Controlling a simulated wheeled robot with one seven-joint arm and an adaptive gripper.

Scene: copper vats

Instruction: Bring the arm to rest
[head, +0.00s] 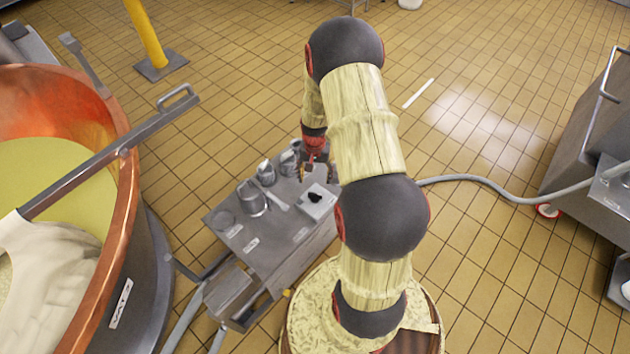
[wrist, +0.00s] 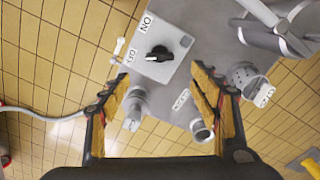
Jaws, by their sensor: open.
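My gripper (head: 316,158) hangs from my bent arm above a grey metal cart in the head view, partly hidden by the arm. In the wrist view its two fingers (wrist: 160,75) are spread wide with nothing between them. Beyond them, a pale switch box (wrist: 171,72) with a black knob (wrist: 160,54) sits on the cart, with ON and OFF labels at its edges. The knob's pointer faces left in the wrist view, toward the OFF label. The fingers appear apart from the box.
The metal cart (head: 255,238) also bears several metal vessels, including a jug (head: 251,197). A copper vat (head: 128,215) with a bar across its rim stands at left. A grey hose (head: 480,178) runs right to another metal unit (head: 590,190). Tiled floor (head: 500,80) is open beyond.

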